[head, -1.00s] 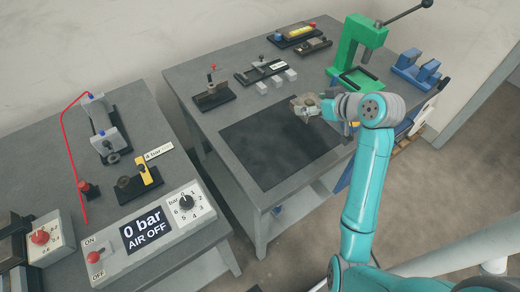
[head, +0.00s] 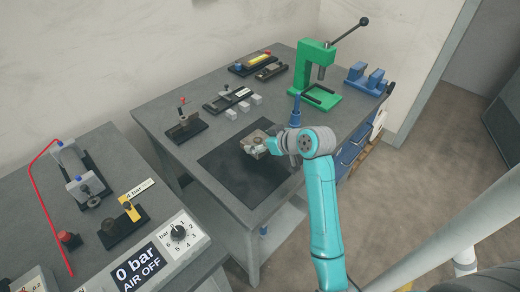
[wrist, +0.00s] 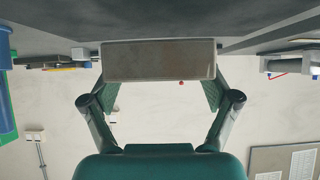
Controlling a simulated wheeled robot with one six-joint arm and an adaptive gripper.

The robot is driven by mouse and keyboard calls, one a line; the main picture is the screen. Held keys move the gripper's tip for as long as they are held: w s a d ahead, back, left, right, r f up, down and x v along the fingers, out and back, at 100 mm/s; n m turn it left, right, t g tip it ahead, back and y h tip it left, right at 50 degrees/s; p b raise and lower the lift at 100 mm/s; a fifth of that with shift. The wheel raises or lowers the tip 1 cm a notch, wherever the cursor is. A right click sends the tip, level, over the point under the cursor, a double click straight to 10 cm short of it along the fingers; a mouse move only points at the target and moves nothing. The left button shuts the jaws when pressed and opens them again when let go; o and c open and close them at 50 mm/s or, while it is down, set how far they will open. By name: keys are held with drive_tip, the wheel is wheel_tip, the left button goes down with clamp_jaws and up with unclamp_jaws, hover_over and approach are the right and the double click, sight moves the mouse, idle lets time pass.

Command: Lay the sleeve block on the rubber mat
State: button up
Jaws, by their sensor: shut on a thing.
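My gripper (head: 255,145) is above the far part of the dark rubber mat (head: 235,187) on the middle bench. In the wrist view my gripper (wrist: 160,82) is shut on the sleeve block (wrist: 159,60), a plain grey-brown bar lying crosswise between the two fingers. In the head view I cannot clearly tell the block from the gripper. The dark surface lies close beyond the block at the top of the wrist view. I cannot tell whether the block touches it.
Three small pale blocks (head: 243,106) and several fixtures stand behind the mat. A green press (head: 315,72) and a blue stand (head: 367,78) are at the bench's far right. The left bench carries an air control panel (head: 160,250). The mat's near part is clear.

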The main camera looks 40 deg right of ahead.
drive_tip(key=shift+f, duration=1.75)
drive_tip(key=o, duration=1.6)
drive_tip(key=shift+f, duration=0.15)
drive_tip(key=shift+s+r, duration=0.2)
drive_tip(key=v, duration=1.1)
drive_tip(key=shift+s+r, duration=0.25)
